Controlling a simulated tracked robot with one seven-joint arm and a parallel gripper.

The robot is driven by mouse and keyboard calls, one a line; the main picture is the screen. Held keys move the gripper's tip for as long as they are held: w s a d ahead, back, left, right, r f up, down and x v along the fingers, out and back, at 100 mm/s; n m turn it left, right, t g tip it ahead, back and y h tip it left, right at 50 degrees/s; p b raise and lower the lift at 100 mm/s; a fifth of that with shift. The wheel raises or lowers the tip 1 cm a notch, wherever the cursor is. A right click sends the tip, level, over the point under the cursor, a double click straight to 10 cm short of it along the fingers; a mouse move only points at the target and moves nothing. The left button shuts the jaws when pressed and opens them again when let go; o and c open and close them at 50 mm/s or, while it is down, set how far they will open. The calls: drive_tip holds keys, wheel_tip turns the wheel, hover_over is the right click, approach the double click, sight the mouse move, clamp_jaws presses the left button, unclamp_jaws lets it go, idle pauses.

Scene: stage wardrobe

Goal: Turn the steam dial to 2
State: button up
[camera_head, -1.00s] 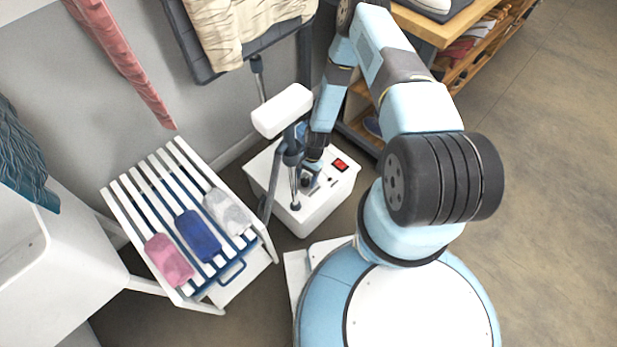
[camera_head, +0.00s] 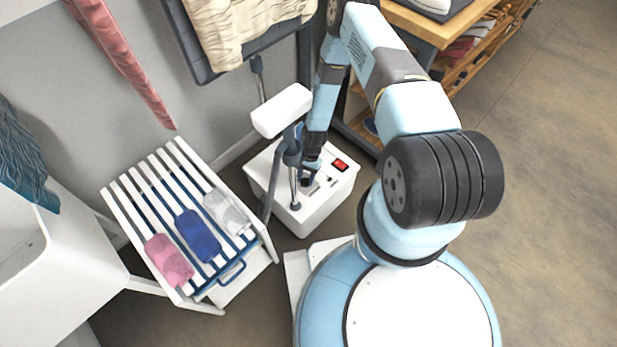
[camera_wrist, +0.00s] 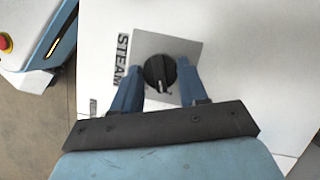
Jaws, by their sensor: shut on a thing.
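The steam dial (camera_wrist: 160,72) is a round black knob on a grey square plate (camera_wrist: 190,50), beside the printed word STEAM, in the wrist view. A short white pointer mark shows on the knob's lower edge, facing my gripper's palm. My gripper (camera_wrist: 157,67) has one blue finger on each side of the knob and is shut on it. No scale numbers can be read. In the head view my gripper (camera_head: 309,178) reaches down to the top of the white steamer box (camera_head: 310,212), and the knob is mostly hidden there.
A red switch (camera_head: 340,165) sits on the box beside my gripper. A white padded head (camera_head: 282,110) on a pole stands close at its left. A white slatted rack (camera_head: 128,200) with pink, blue and grey pads is further left. A wooden shelf (camera_head: 415,25) stands behind right.

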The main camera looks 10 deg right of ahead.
drive_tip(key=shift+w+a+n+h, duration=0.15)
drive_tip(key=shift+n+h, duration=0.15)
drive_tip(key=shift+n, duration=0.6)
drive_tip(key=o, duration=1)
drive_tip(key=shift+o, duration=0.2)
drive_tip(key=shift+r, duration=0.1)
drive_tip(key=v, duration=1.3)
drive_tip(key=shift+w+r, duration=0.2)
